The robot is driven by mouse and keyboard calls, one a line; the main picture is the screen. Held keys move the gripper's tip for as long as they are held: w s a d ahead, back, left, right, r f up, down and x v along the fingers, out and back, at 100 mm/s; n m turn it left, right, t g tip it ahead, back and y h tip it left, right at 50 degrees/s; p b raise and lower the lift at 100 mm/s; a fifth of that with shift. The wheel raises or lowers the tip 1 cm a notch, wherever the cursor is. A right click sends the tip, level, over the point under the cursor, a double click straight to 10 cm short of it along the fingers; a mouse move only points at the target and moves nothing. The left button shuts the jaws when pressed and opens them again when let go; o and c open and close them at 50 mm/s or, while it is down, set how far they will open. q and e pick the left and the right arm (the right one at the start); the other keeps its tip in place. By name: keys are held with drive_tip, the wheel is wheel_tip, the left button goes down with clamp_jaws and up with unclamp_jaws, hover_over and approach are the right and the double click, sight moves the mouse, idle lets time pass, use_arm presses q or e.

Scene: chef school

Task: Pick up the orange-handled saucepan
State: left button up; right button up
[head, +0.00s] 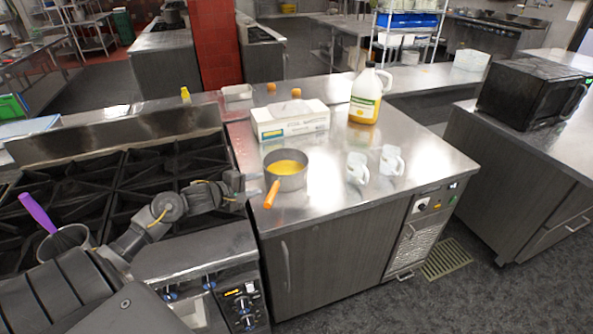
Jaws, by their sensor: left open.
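The orange-handled saucepan (286,184) stands upright on the steel counter near its front left corner, with something yellow inside. Its orange handle (271,194) points toward me, over the counter's front edge. My left gripper (256,187) is just left of the saucepan, at about the height of its body, with its fingers toward the pan. It is open and empty. I cannot tell whether a finger touches the pan. My right gripper is not in view.
A purple-handled pot (66,238) sits on the stove (130,185) at left. On the steel counter (330,185) stand two white mugs (358,168), a white box (290,121) and an oil jug (367,97). A black microwave (530,92) stands at right.

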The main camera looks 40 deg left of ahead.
use_arm(q)
drive_tip(key=s, duration=0.1)
approach(279, 177)
drive_tip(key=x, duration=0.3)
drive_tip(key=p+x, duration=0.2)
drive_tip(key=x, duration=0.3)
drive_tip(key=shift+a+f, duration=0.1)
drive_tip(key=shift+w+f, duration=0.1)
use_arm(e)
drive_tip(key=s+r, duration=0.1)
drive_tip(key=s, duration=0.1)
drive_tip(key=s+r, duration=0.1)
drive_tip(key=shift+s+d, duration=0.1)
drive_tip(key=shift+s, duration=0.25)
use_arm(q)
drive_tip(key=shift+c, duration=0.2)
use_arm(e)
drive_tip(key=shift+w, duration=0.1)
